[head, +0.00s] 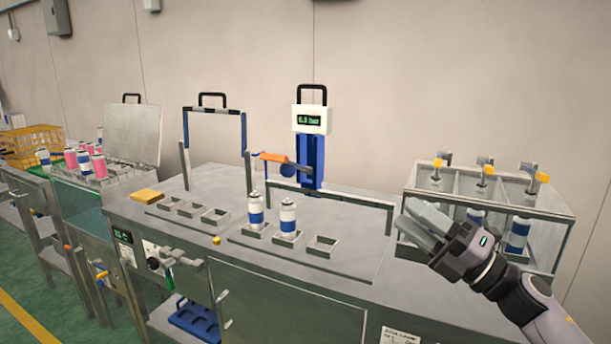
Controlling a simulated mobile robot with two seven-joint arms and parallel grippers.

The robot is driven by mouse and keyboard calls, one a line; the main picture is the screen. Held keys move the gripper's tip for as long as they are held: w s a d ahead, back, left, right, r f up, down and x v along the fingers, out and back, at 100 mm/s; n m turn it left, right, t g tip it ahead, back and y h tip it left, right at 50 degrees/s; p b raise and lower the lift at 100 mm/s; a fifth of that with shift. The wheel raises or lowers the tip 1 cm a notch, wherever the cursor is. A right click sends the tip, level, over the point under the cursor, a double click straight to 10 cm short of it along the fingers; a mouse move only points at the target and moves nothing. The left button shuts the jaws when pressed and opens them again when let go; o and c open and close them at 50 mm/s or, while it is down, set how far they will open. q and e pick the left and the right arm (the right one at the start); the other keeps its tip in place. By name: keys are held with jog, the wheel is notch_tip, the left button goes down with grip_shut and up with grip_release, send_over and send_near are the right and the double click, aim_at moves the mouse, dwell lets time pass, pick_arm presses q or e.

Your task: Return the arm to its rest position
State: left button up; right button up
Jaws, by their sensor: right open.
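My right gripper (428,224) is in the head view at the right, its arm coming in from the lower right. Its jaws are open and I see nothing between them. It is in front of the clear-walled box at the right end of the bench and hides part of it. Two white and blue cans, the left one (256,212) and the right one (287,219), stand upright in square holders on the bench, to the left of the gripper and apart from it. My left gripper is not in view.
The clear-walled box (558,207) holds cans and has yellow-tipped fittings on top. A gauge post (312,120) and a blue frame (214,110) stand on the metal bench (345,275). An empty holder (322,246) is beside the right can. Pink cans (99,165) stand far left.

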jog(key=s+d+f+m+t+h, duration=0.15)
jog(key=s+f+m+h, duration=0.35)
jog(key=f+m, duration=0.55)
jog(key=s+f+m+t+h, duration=0.25)
jog(key=f+m+h, duration=0.45)
jog(key=f+m, duration=0.4)
jog(key=s+d+f+m+g+h+p, duration=0.1)
jog(key=s+f+m+g+h, duration=0.3)
jog(key=s+f, duration=1.4)
jog(key=s+m+g, duration=0.1)
jog(key=m+g, duration=0.1)
jog(key=m, duration=0.2)
jog(key=shift+m+g, duration=0.35)
jog(key=shift+g, duration=0.05)
jog(key=shift+f, duration=0.1)
